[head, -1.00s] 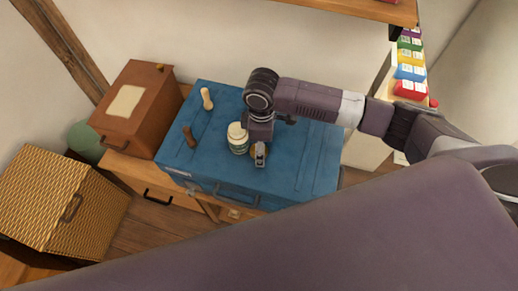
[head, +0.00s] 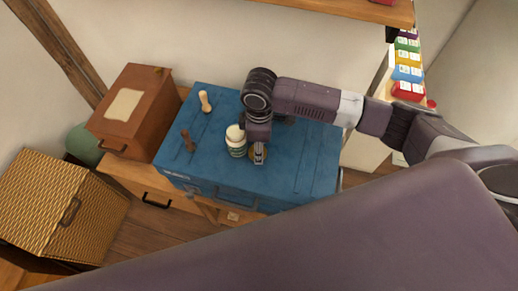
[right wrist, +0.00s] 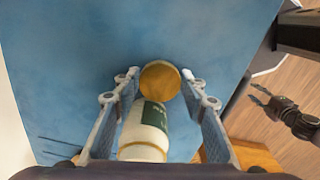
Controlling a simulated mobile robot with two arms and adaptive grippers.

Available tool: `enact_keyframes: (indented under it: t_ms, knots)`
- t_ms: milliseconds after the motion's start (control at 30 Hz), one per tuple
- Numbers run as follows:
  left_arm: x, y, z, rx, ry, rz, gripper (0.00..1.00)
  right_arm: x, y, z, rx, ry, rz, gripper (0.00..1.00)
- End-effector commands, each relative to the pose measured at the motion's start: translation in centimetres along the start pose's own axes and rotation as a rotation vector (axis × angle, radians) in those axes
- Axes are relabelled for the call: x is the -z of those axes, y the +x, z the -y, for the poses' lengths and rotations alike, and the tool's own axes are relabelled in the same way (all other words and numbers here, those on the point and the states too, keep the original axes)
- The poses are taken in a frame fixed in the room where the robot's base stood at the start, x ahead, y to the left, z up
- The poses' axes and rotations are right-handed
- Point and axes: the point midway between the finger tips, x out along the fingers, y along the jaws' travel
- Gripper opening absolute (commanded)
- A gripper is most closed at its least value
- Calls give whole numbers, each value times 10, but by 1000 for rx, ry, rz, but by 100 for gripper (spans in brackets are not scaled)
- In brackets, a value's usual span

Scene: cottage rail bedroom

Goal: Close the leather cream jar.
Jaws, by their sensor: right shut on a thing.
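The leather cream jar (head: 237,146), white with a green label, stands upright on the blue case (head: 308,165). It also shows in the right wrist view (right wrist: 146,130). The round golden lid (head: 262,156) is apart from the jar, just right of it in the head view. My right gripper (head: 259,152) points down beside the jar. In the right wrist view its fingers (right wrist: 160,82) are shut on the lid (right wrist: 160,80). Whether the lid touches the case is unclear. My left gripper (right wrist: 260,96) shows at the right wrist view's right edge, over the floor, its fingers apart.
A pale peg-like item (head: 205,101) and a dark brown one (head: 188,141) stand left on the case. A brown box (head: 131,112) stands left of the case, with a woven box (head: 62,206) lower left. A shelf (head: 340,8) hangs above. The case's right side is clear.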

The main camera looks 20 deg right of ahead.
Motion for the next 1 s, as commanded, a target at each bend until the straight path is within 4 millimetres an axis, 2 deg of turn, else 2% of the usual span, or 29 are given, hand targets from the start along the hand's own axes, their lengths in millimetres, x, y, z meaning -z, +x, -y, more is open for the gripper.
enact_keyframes:
  t_ms: [267,800,1000]
  knots:
    - [0,0,0,0,0,1,39,1,-43,-1,-4,-2,-3,26]
    - [0,-1,-1,-1,1,1,39,1,-165,-1,-4,-2,-3,26]
    - [0,-2,-1,-1,1,1,39,1,-188,0,0,-1,-1,26]
